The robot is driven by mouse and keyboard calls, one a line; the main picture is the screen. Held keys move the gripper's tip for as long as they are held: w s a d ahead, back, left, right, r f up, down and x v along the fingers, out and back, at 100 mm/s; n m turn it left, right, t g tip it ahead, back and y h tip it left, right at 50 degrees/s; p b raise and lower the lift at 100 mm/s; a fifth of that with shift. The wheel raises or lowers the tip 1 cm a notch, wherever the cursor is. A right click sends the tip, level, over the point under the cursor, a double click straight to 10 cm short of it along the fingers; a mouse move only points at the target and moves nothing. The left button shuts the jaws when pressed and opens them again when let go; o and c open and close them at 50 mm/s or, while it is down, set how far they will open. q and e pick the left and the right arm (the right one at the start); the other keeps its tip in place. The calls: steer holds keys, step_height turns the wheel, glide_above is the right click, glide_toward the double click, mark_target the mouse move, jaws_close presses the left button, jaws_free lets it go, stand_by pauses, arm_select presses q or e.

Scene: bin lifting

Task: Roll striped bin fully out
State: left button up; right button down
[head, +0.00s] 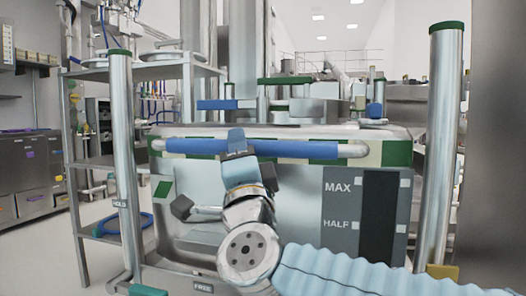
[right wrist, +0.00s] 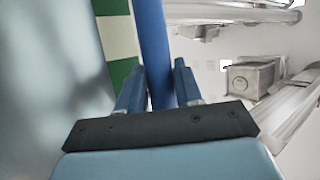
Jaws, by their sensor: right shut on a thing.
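The striped bin (head: 298,195) is a large steel bin ahead of me in the head view, with a green and cream striped band (head: 397,153) along its upper edge. A blue-sleeved handle bar (head: 195,147) runs across its front. A dark panel (head: 375,210) marked MAX and HALF is on its right front. My right gripper (head: 236,143) is at the middle of the handle. In the right wrist view, the fingers (right wrist: 157,85) are shut on the blue bar (right wrist: 151,40), one on each side, with the stripes (right wrist: 119,38) beside it. My left gripper is in neither view. My right arm hides part of the bin's lower front.
Steel posts with green caps stand at the left (head: 122,150) and right (head: 443,130) of the bin. A metal shelf rack (head: 150,72) is at the left behind the left post. Pale floor shows at the left. A grey wall or column (head: 497,130) borders the right side.

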steer(key=shift+t, duration=0.3)
steer(key=s, duration=0.2)
steer(key=s+a+r, duration=0.1)
steer(key=s, duration=0.1)
steer(key=s+r, duration=0.1)
steer(key=s, duration=0.1)
steer(key=shift+s+a, duration=0.1)
steer(key=shift+a, duration=0.2)
steer(key=c, duration=0.8)
jaws_free()
steer(key=shift+d+b, duration=0.1)
steer(key=shift+b, duration=0.2)
steer(key=shift+w+f, duration=0.2)
steer(key=b+v, duration=0.1)
steer(key=v, duration=1.3)
steer(key=shift+r, duration=0.1)
